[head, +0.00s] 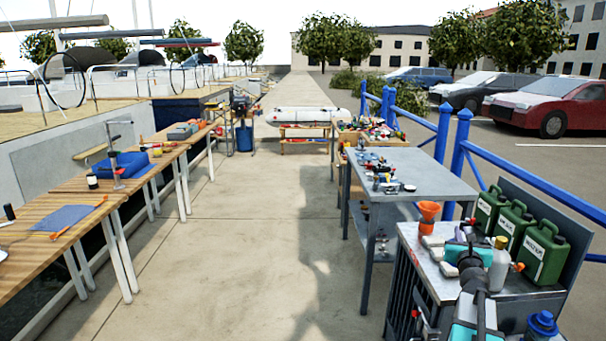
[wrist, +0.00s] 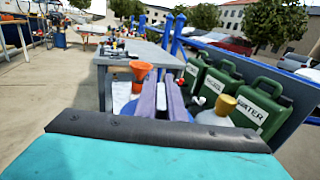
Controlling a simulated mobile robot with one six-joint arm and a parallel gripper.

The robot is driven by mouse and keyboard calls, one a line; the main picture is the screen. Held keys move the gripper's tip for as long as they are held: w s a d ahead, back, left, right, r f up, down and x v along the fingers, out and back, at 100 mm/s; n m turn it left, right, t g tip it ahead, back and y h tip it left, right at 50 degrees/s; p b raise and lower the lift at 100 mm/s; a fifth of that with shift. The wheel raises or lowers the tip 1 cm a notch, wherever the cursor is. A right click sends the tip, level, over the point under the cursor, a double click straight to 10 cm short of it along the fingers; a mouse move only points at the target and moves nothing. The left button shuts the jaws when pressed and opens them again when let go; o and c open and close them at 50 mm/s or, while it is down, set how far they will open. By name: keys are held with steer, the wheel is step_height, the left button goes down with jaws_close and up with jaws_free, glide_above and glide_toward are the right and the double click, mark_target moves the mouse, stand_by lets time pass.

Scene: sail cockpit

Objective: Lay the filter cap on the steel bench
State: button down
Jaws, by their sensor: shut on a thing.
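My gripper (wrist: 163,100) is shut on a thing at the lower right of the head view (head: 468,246). I cannot pick out a filter cap elsewhere. The grey steel bench (head: 430,183) stands beyond my gripper, along the blue railing, with small parts at its far left and a bare near right part. It also shows in the wrist view (wrist: 152,48). My gripper is above the nearer metal cabinet top (head: 420,254), apart from the bench.
Green jerry cans (head: 542,250) and a cream bottle with a yellow cap (head: 499,265) stand close to my gripper. An orange funnel (head: 428,215) stands between it and the bench. A blue-capped container (head: 541,325) is at the lower right. The paved walkway (head: 250,250) is clear.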

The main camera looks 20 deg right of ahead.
steer(key=w+a+f+n+t+y+b, duration=0.1)
steer(key=w+a+f+n+y+b, duration=0.2)
steer(key=a, duration=0.6)
steer(key=w+a+f+n+t+y+b, duration=0.15)
steer(key=a+y, duration=0.35)
steer(key=a, duration=0.5)
steer(key=w+a+f+n+y+b, duration=0.1)
steer(key=w+a+f+n+y, duration=0.25)
steer(key=a, duration=0.55)
steer(key=s+a+f+n+g+y+b, duration=0.2)
steer(key=s+a+n+y, duration=0.1)
steer(key=a, duration=0.6)
steer(key=s+a+f+n+g+y+b, duration=0.2)
steer(key=a+y, duration=0.4)
steer(key=a, duration=0.4)
steer(key=s+a+f+n+g+y+b, duration=0.2)
steer(key=s+a+f+n+g+y, duration=0.1)
steer(key=a, duration=0.6)
steer(key=shift+s+a+f+n+y, duration=0.15)
steer(key=shift+s+f+n+y, duration=0.15)
steer(key=shift+n+y, duration=0.4)
steer(key=shift+r+p, duration=0.4)
steer(key=shift+p, duration=0.5)
steer(key=p, duration=0.3)
steer(key=shift+r+p, duration=0.3)
steer(key=shift+r, duration=0.05)
steer(key=p, duration=0.3)
steer(key=shift+r, duration=0.1)
steer(key=shift+f+p, duration=0.2)
steer(key=shift+p, duration=0.1)
